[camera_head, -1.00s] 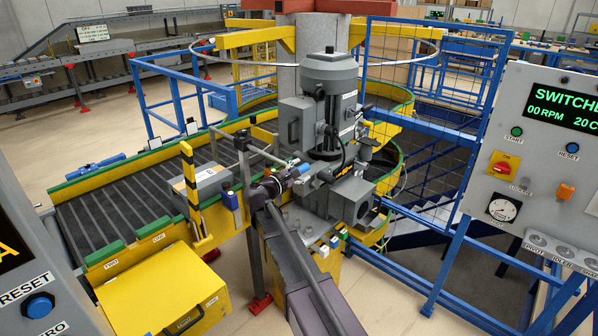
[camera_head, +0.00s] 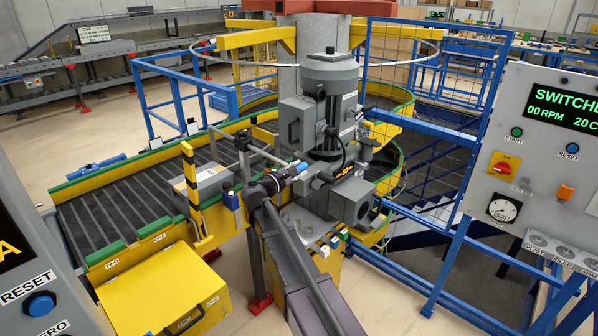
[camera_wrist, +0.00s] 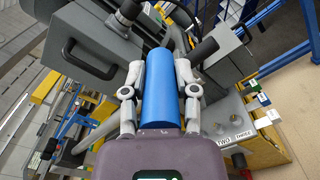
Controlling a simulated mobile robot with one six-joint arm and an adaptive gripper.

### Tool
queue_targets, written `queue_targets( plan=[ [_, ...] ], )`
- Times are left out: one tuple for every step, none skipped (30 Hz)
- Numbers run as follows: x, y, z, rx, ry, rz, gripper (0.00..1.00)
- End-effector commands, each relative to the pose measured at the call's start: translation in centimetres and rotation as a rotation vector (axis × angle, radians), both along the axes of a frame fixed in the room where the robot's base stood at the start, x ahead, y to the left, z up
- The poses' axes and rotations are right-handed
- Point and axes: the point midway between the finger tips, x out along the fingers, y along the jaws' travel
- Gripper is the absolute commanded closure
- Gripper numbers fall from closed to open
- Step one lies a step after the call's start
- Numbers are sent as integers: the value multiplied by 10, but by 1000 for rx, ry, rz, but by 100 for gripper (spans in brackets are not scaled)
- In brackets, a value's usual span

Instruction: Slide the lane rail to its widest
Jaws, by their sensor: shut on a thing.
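My gripper (camera_wrist: 160,95) is shut on a blue cylindrical handle (camera_wrist: 161,85), with one grey finger along each side of it. In the head view my gripper (camera_head: 285,178) is beside the grey machine, and the blue handle (camera_head: 302,168) shows at its tip. A grey rail bar (camera_head: 262,150) runs from a dark upright post toward my gripper, above the edge of the conveyor (camera_head: 110,205). Whether this bar is joined to the blue handle is hidden by my gripper and wrist.
The grey machine (camera_head: 328,105) stands close behind my gripper. A yellow case (camera_head: 165,290) is at lower left, and a control panel (camera_head: 545,170) at right.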

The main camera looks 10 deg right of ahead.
Motion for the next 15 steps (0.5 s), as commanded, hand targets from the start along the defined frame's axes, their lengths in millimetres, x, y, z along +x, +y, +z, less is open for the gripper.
queue_targets(
  plan=[
    [10, 5, -1, 2, 2, 1, 100],
    [14, 8, -1, 2, 2, 1, 100],
    [20, 12, -1, 2, 2, 1, 100],
    [26, 16, -1, 2, 1, 2, 100],
    [31, 19, -1, 2, 2, 3, 100],
    [39, 25, -1, 2, 2, 3, 100],
    [45, 29, -1, 2, 1, 4, 100],
    [52, 34, -1, 2, 1, 4, 100],
    [60, 40, -1, 2, 2, 3, 100],
    [67, 44, -1, 2, 2, 3, 100],
    [74, 49, -1, 2, 2, 3, 100],
    [83, 56, -1, 2, 2, 3, 100],
    [90, 61, -1, 2, 2, 3, 100],
    [97, 66, -1, 2, 1, 4, 100],
    [106, 72, -1, 2, 1, 4, 100]
  ],
)
